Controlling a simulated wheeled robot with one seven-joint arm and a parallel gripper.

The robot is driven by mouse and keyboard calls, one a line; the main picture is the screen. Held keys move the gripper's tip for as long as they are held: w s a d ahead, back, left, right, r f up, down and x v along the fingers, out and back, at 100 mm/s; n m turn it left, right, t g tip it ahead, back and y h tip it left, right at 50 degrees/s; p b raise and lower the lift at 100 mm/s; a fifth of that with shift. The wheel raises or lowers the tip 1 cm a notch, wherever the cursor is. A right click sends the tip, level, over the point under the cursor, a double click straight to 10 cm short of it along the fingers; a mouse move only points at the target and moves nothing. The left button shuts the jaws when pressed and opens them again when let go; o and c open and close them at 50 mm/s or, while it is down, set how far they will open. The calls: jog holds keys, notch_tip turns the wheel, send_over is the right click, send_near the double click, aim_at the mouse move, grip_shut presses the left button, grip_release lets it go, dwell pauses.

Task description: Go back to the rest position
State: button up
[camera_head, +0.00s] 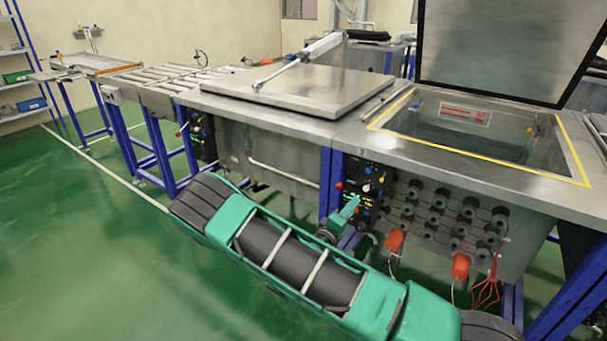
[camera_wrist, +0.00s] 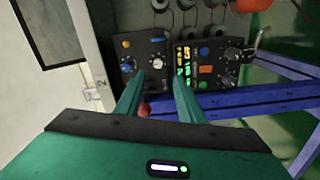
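My gripper (camera_head: 348,211) is in front of the control panel (camera_head: 364,190) between the two tanks in the head view. In the wrist view my gripper (camera_wrist: 157,80) has its two green fingers apart with nothing between them. The panel (camera_wrist: 205,65) with knobs and lit buttons lies beyond the fingertips; I cannot tell whether they touch it. The left tank's lid (camera_head: 290,88) is down flat. The right tank's lid (camera_head: 505,45) stands raised, and the yellow-edged opening shows below it.
My arm stretches low across the front of the tanks. Orange-red handles (camera_head: 394,240) and a red wire tool (camera_head: 486,291) hang on the right tank's front. A roller conveyor (camera_head: 170,78) extends to the left. Green floor (camera_head: 90,250) is clear at left.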

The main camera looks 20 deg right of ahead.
jog(key=shift+d, duration=0.1)
jog(key=s+d+r+m+g+y, duration=0.25)
jog(key=s+d+m+g, duration=0.3)
jog(key=s, duration=0.35)
jog(key=s+d+r+m+g+y, duration=0.1)
jog(key=s+d+r+m+g, duration=0.3)
jog(key=s+d+m+g, duration=0.25)
jog(key=s+a+r+y, duration=0.3)
jog(key=s+r, duration=0.1)
jog(key=s, duration=0.4)
jog(key=s+a+r+y, duration=0.4)
jog(key=s, duration=0.4)
jog(key=s+a+r+n+t+y, duration=0.1)
jog(key=s+a+r+y, duration=0.3)
jog(key=s, duration=0.4)
jog(key=shift+r, duration=0.4)
jog(key=shift+a, duration=0.1)
